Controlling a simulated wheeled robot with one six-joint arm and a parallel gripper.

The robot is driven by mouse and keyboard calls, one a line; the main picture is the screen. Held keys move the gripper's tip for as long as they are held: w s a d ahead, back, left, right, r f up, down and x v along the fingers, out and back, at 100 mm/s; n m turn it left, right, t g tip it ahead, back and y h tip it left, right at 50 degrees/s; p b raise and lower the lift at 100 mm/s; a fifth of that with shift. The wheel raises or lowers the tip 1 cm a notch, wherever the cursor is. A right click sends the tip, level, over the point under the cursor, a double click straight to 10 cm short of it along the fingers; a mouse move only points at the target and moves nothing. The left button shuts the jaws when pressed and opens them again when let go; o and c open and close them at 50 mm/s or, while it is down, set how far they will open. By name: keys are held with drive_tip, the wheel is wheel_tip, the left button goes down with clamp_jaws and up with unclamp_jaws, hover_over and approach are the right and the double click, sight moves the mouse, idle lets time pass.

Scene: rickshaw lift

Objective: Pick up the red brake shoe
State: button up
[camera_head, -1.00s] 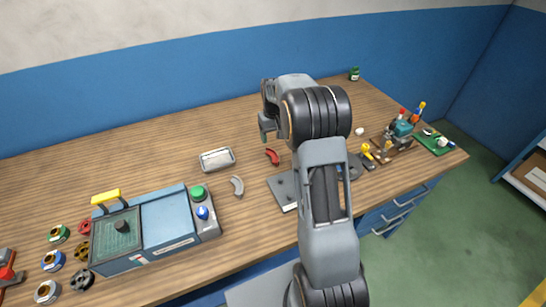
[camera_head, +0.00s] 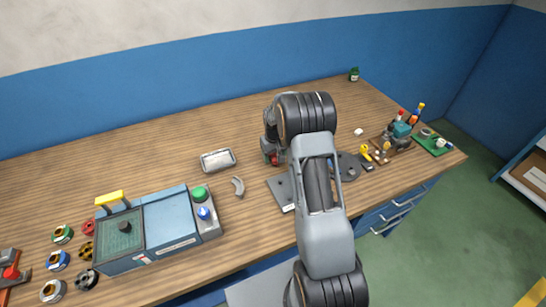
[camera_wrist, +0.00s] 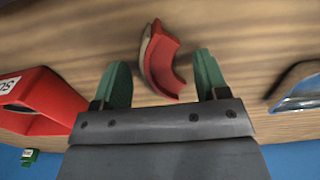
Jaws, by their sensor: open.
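The red brake shoe (camera_wrist: 164,60) is a curved red piece with a pale outer face, lying on the wooden bench. My gripper is open and holds nothing.
A metal tray (camera_head: 217,152) lies left of my gripper; its edge shows in the wrist view (camera_wrist: 297,90). A grey curved shoe (camera_head: 238,187) and a blue machine (camera_head: 165,225) stand nearer. A red labelled object (camera_wrist: 38,100) is beside my left finger.

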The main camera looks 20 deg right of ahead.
drive_tip(key=c, duration=1.1)
